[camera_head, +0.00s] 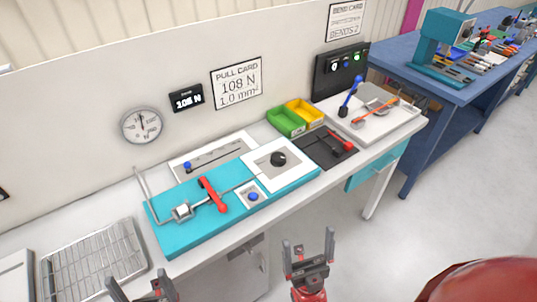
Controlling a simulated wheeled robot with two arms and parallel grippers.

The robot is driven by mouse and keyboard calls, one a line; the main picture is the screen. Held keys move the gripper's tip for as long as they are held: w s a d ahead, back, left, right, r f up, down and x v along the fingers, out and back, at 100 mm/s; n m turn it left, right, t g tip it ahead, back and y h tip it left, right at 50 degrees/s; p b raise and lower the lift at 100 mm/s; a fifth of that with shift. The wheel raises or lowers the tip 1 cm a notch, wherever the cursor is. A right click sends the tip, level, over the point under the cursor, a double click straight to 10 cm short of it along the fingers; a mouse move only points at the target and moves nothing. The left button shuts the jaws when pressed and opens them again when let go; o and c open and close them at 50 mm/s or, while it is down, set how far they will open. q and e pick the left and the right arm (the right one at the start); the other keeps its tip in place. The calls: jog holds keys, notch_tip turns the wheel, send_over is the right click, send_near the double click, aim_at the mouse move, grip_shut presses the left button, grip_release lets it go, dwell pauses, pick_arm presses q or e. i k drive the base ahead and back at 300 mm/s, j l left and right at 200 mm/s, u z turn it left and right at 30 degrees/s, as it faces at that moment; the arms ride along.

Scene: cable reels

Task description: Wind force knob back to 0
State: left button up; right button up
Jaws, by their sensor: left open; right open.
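The black force knob (278,159) sits on a white plate (262,172) at the right end of the teal pull fixture (184,238). Its pointer is too small to read. A small display (187,98) on the wall appears to read 108 N, and the pull card (236,83) reads 108 N, 1.0 mm². A round dial gauge (141,125) hangs to the left. My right gripper (309,250) is open and empty in front of the bench, below the knob and apart from it. My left gripper (137,284) is open at the bottom edge, partly cut off.
A red lever (212,194) and a blue button (253,197) are on the fixture near the knob. Green (287,122) and yellow (305,112) bins stand behind. A wire rack (92,262) lies at left. A black pad with a red tool (341,142) lies right of the knob.

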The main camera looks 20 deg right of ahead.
aim_at(277, 159)
jog(key=i+l, duration=0.1)
jog(key=l, duration=0.7)
jog(key=i+l, duration=0.15)
jog(key=l, duration=0.3)
jog(key=u, duration=0.05)
